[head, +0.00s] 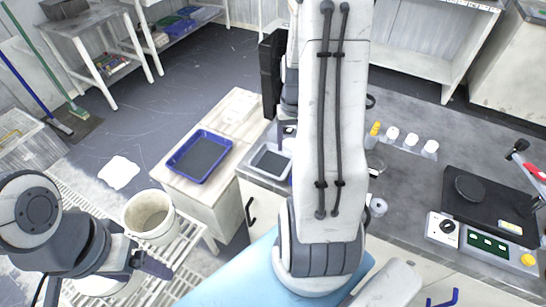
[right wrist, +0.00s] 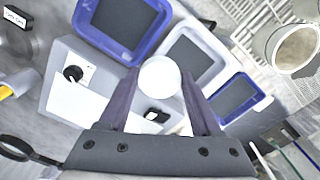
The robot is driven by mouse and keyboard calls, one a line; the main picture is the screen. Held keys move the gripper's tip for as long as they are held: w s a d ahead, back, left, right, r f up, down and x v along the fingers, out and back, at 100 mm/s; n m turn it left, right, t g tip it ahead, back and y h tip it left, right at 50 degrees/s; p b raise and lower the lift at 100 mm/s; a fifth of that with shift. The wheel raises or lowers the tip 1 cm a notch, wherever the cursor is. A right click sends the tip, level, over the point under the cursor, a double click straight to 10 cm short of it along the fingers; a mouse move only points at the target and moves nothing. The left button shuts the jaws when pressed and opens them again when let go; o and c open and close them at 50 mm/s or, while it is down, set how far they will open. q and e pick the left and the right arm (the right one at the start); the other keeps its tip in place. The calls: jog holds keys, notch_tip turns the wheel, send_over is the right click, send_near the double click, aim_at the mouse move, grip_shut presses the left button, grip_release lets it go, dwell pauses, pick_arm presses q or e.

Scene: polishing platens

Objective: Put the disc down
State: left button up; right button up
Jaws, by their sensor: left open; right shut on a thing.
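A white round disc (right wrist: 159,72) sits between the fingertips of my right gripper (right wrist: 159,82) in the right wrist view. The gripper is shut on it. Behind the disc is a pale machine with a knob (right wrist: 73,73) and a white plate. In the head view my right arm hides this gripper and the disc. My left gripper (head: 102,284) is open and empty at the lower left, near a bucket (head: 150,222).
A blue tray (head: 200,178) with a dark pad lies on a wooden cabinet. A smaller pale tray (head: 270,176) stands right of it. A black unit (head: 500,203) bears a dark round plate (head: 470,188) on the right bench. Several white cylinders stand at the bench's middle.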

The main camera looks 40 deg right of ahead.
aim_at(273, 164)
jog(key=w+a+f, duration=0.1)
jog(key=w, duration=0.1)
jog(key=w+a+f, duration=0.1)
jog(key=a+f, duration=0.1)
jog(key=shift+w+a, duration=0.15)
jog(key=shift+w, duration=0.25)
jog(key=shift+f, duration=2)
jog(key=shift+f, duration=0.1)
jog(key=o, duration=1.4)
jog(key=shift+f, duration=0.1)
jog(key=shift+o, duration=0.2)
notch_tip(273, 164, up, 12)
jog(key=shift+r+p, duration=0.2)
jog(key=shift+p, duration=0.15)
